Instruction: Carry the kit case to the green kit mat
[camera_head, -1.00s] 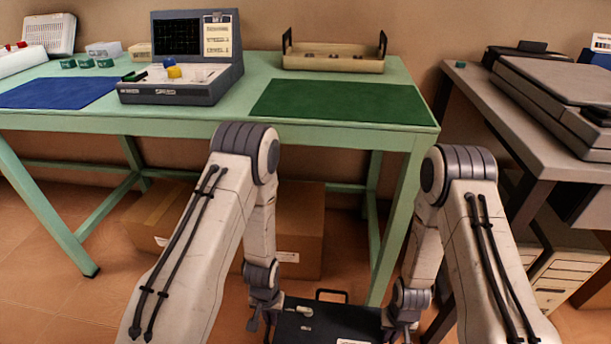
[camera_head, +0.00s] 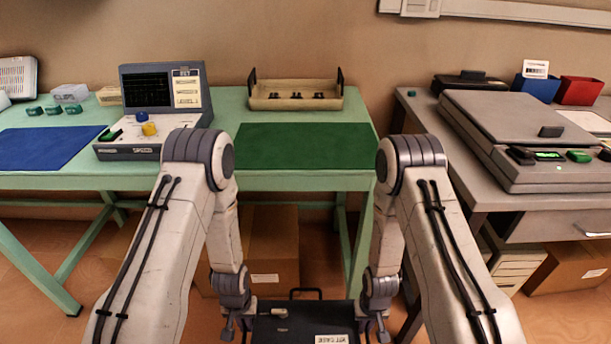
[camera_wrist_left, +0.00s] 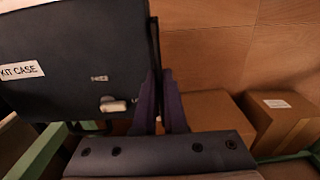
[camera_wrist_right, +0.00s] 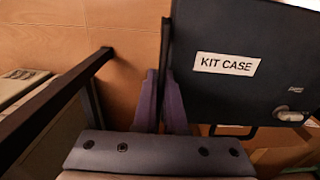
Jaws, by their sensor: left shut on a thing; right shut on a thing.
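The dark kit case (camera_head: 302,322), with a white "KIT CASE" label and a handle, hangs at the bottom of the head view, in front of and below the green table's front edge. My left gripper (camera_wrist_left: 160,100) is shut on one side edge of the case (camera_wrist_left: 75,70). My right gripper (camera_wrist_right: 164,100) is shut on the opposite side edge of the case (camera_wrist_right: 235,75). The case's lower part is cut off in the head view. The green kit mat (camera_head: 305,146) lies flat and bare on the right part of the table, beyond the case.
On the green table (camera_head: 222,110), a beige tray (camera_head: 295,96) stands behind the mat, and a grey console (camera_head: 160,110) stands left of it. A blue mat (camera_head: 45,147) lies farther left. A grey table (camera_head: 470,170) with a large flat device stands right. Cardboard boxes (camera_head: 270,240) sit underneath.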

